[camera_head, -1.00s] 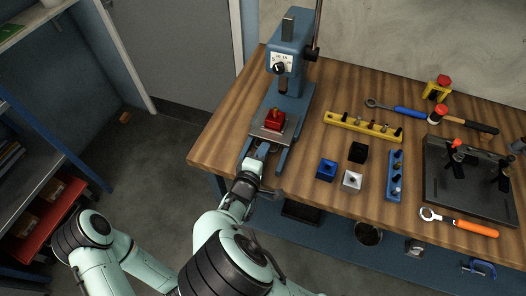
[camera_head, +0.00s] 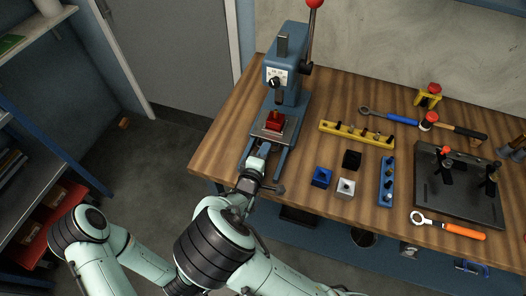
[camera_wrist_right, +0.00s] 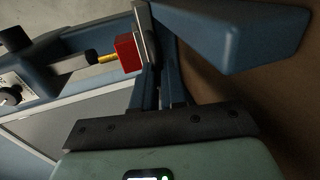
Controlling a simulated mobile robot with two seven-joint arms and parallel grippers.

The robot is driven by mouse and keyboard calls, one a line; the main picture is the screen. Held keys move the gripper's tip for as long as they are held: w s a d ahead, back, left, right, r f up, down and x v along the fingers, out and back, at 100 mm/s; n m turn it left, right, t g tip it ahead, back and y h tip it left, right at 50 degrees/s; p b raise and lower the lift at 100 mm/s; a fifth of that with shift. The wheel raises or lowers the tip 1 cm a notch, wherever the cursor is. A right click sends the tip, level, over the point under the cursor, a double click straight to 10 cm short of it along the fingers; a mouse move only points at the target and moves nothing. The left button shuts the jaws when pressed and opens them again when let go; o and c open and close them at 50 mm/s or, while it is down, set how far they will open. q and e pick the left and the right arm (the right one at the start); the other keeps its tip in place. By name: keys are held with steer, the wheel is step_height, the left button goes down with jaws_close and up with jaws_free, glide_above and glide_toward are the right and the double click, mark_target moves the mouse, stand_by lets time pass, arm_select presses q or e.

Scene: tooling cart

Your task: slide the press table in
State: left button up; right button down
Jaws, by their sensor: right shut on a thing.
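The blue press (camera_head: 287,75) stands at the left end of the bench. Its grey table plate (camera_head: 262,134) carries a red block (camera_head: 275,121) below the ram. In the right wrist view the plate (camera_wrist_right: 146,35) shows edge-on, and the red block (camera_wrist_right: 128,54) has a brass pin (camera_wrist_right: 108,58) in line with the dark ram tip. My right gripper (camera_head: 256,164) is at the front end of the table, shut on its front part; the grip itself is mostly hidden. My left gripper is out of view.
The press lever (camera_head: 310,40) stands upright. To the right are a yellow rack (camera_head: 357,134), blue, black and white blocks, a blue rack (camera_head: 386,181) and a dark fixture plate (camera_head: 459,190). A shelf unit (camera_head: 40,190) stands at the left over open floor.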

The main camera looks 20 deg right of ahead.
steer(key=shift+s+a+r, duration=0.1)
steer(key=shift+s+a, duration=0.1)
steer(key=shift+s, duration=0.05)
steer(key=c, duration=1.2)
jaws_free()
steer(key=shift+p+v, duration=0.35)
steer(key=shift+v, duration=6.25)
